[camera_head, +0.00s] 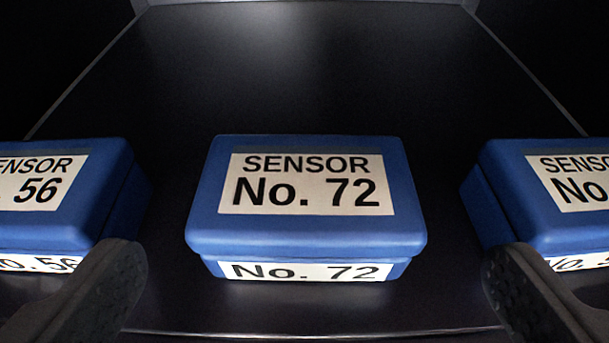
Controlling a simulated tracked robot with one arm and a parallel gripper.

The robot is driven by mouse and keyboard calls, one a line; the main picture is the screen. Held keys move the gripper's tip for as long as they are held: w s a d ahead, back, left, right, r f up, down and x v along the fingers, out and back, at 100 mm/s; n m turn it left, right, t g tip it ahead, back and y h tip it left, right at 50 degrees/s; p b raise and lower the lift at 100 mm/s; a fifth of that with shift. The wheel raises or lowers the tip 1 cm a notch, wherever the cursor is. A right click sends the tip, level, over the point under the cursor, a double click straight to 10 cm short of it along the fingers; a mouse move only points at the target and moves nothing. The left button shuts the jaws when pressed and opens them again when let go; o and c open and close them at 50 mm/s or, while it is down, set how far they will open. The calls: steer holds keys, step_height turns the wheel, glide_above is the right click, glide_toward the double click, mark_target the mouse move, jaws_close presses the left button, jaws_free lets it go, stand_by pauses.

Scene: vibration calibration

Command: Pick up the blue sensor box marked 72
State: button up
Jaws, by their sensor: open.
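The blue sensor box marked 72 (306,227) sits upright on the dark surface in the middle of the picture. White labels on its top and front read "No. 72". My gripper (315,280) is open, with one dark finger at the lower left and one at the lower right. The box stands centred between the fingers' lines, a little beyond the tips, with clear room on both sides. Nothing is between the fingers.
A blue box marked 56 (85,225) stands at the left, partly behind my left finger. Another blue box (515,220) stands at the right, its number cut off by the picture's edge. The dark surface (300,80) behind the boxes is clear, and its front edge runs just before them.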

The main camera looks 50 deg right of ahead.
mark_target(305, 210)
steer(key=shift+b+x, duration=0.3)
steer(key=shift+x, duration=1.35)
steer(key=shift+w, duration=0.1)
steer(key=c, duration=0.9)
steer(key=shift+c, duration=0.2)
steer(key=shift+a+r, duration=0.1)
steer(key=shift+r, duration=0.1)
